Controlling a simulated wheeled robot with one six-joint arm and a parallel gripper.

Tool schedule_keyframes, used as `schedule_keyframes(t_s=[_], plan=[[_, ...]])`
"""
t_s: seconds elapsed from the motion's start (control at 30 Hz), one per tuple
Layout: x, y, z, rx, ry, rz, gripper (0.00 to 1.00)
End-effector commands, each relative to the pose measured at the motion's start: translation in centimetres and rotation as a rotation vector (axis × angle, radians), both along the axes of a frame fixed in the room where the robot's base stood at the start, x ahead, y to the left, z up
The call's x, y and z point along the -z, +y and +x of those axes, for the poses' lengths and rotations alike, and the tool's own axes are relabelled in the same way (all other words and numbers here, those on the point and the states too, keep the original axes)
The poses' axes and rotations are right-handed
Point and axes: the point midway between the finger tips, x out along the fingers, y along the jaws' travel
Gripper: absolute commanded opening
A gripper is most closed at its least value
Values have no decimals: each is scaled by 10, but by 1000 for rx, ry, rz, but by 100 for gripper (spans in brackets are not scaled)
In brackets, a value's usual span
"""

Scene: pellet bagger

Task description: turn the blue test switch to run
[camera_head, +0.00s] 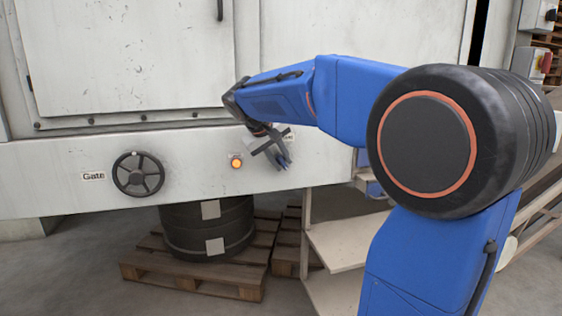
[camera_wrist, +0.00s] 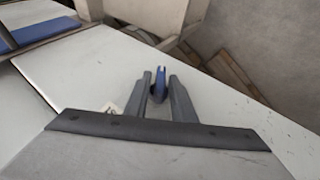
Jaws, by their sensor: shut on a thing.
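The blue test switch (camera_wrist: 159,85) shows in the wrist view as a small blue knob standing out from the pale machine panel. My gripper (camera_wrist: 160,80) is shut on it, with one dark finger on each side. In the head view my gripper (camera_head: 284,163) is at the panel, right of the orange lamp. There the gripper and wrist hide most of the switch, and its label is partly covered. I cannot read which position the switch points to.
A black handwheel (camera_head: 138,174) labelled Gate (camera_head: 93,176) and a lit orange lamp (camera_head: 236,162) are on the panel to the left. Below stand a dark drum (camera_head: 208,232) on a wooden pallet (camera_head: 190,283) and a pale shelf (camera_head: 345,245). A red-and-yellow switch (camera_head: 546,63) is far right.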

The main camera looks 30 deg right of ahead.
Motion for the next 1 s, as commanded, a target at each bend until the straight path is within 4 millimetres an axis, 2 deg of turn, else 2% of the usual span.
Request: schedule_keyframes(t_s=[0.37,1.0], plan=[[2,3,1,-5,56,-189,0],[7,5,2,-4,217,-750,1]])
